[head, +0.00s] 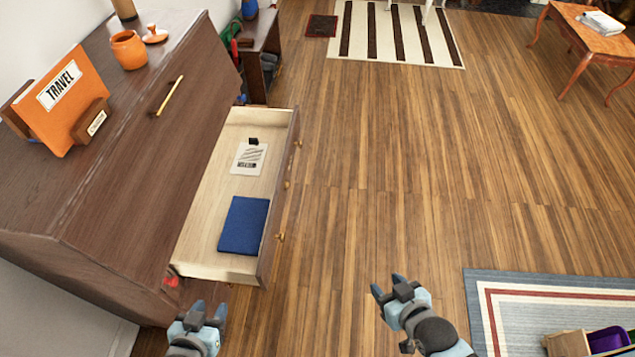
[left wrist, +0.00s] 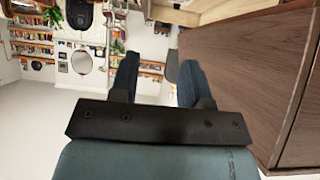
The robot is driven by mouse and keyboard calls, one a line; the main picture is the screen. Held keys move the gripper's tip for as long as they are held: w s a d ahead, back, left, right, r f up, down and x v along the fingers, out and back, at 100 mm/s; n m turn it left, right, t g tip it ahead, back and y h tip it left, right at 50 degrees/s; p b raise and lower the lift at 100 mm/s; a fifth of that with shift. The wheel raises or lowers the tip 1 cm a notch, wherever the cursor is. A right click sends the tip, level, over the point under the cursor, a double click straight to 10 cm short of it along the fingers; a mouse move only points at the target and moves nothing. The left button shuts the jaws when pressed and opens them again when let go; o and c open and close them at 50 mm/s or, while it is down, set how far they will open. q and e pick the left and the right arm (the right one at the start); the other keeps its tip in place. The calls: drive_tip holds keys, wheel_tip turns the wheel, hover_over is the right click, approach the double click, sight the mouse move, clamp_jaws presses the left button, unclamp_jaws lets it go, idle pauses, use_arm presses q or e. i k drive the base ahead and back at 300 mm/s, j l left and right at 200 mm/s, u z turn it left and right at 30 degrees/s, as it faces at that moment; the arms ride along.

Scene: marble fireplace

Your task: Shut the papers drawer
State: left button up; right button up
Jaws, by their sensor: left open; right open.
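The papers drawer (head: 288,190) is pulled out of the dark brown cabinet (head: 150,150) on the left in the head view. Inside lie a blue folder (head: 243,225) and a white printed card (head: 249,158) with a black clip. Small brass knobs sit on its front, which faces right. My left gripper (head: 208,312) is open and empty, in front of the drawer's near end and apart from it. The left wrist view shows its two fingers (left wrist: 158,78) spread with nothing between them. My right gripper (head: 389,288) is open and empty, right of the drawer over the floor.
An orange jar (head: 128,49) and a travel folder in a holder (head: 68,92) stand on the cabinet. The wooden floor (head: 380,180) right of the drawer is clear. A bordered rug (head: 550,300) with a box (head: 590,342) lies at lower right. A wooden table (head: 590,35) stands far right.

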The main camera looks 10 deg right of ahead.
sight(196, 254)
drive_tip(key=l+u, duration=0.1)
drive_tip(key=u, duration=0.25)
drive_tip(key=i+l+u, duration=0.1)
drive_tip(key=u, duration=0.2)
drive_tip(key=l+u, duration=0.15)
drive_tip(key=u, duration=0.2)
drive_tip(key=l+u, duration=0.3)
drive_tip(key=l, duration=0.25)
drive_tip(key=l+u, duration=0.35)
drive_tip(key=l, duration=0.15)
drive_tip(key=l+u, duration=0.15)
drive_tip(key=l, duration=0.4)
drive_tip(key=k+l+u, duration=0.1)
drive_tip(key=l, duration=0.45)
drive_tip(key=k+l, duration=0.1)
drive_tip(key=l, duration=0.75)
drive_tip(key=k+l, duration=0.15)
drive_tip(key=l, duration=0.25)
drive_tip(key=k+l, duration=0.1)
drive_tip(key=l, duration=0.7)
drive_tip(key=k+l+u, duration=0.05)
